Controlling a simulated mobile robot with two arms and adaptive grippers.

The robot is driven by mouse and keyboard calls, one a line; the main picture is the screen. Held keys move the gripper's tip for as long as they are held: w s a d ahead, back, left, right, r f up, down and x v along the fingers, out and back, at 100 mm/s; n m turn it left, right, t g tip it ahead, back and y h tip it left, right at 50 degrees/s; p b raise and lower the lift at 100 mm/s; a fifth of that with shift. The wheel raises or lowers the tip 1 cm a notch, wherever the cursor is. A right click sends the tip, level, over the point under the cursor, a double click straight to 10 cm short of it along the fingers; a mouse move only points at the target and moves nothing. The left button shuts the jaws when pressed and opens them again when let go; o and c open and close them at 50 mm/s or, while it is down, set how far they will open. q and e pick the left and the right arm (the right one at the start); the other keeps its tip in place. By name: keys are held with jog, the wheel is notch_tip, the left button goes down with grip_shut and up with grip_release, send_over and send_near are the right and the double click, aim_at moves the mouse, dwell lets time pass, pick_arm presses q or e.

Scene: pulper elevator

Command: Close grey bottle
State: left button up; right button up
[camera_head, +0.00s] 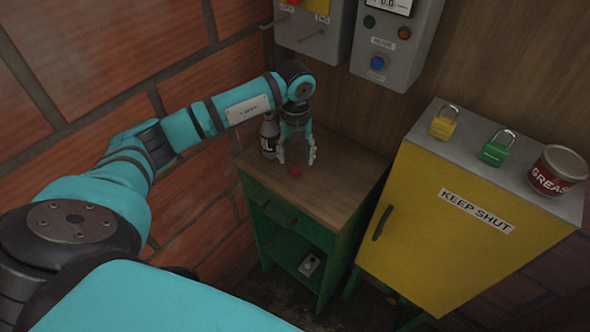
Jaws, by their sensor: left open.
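The grey bottle (269,137) stands upright on the wooden top of the small green cabinet (335,185), near its back left corner. Its label is partly readable, and its top lies close to my left arm, so I cannot tell whether the mouth is covered. A small red round piece, perhaps a cap (295,171), lies on the cabinet top in front of the bottle. My left gripper (296,160) points down, open, above and just behind the red piece, to the right of the bottle. It holds nothing that I can see. My right gripper is not in view.
A yellow cabinet (440,235) marked KEEP SHUT stands close on the right, with a yellow padlock (443,124), a green padlock (495,149) and a grease tin (556,171) on top. Grey control boxes (397,45) hang on the wall above. A brick wall is on the left.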

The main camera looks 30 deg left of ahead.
aim_at(295, 170)
pick_arm(q)
jog(key=shift+f+p, duration=0.35)
jog(key=shift+p, duration=0.05)
notch_tip(295, 170, down, 4)
jog(key=shift+s+r+p, duration=0.1)
jog(key=shift+r+p, duration=0.1)
jog(key=shift+p, duration=0.65)
jog(key=shift+f, duration=0.45)
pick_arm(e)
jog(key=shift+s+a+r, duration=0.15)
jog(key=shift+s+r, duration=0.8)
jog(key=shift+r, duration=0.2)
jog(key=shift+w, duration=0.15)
pick_arm(q)
jog(key=c, duration=0.8)
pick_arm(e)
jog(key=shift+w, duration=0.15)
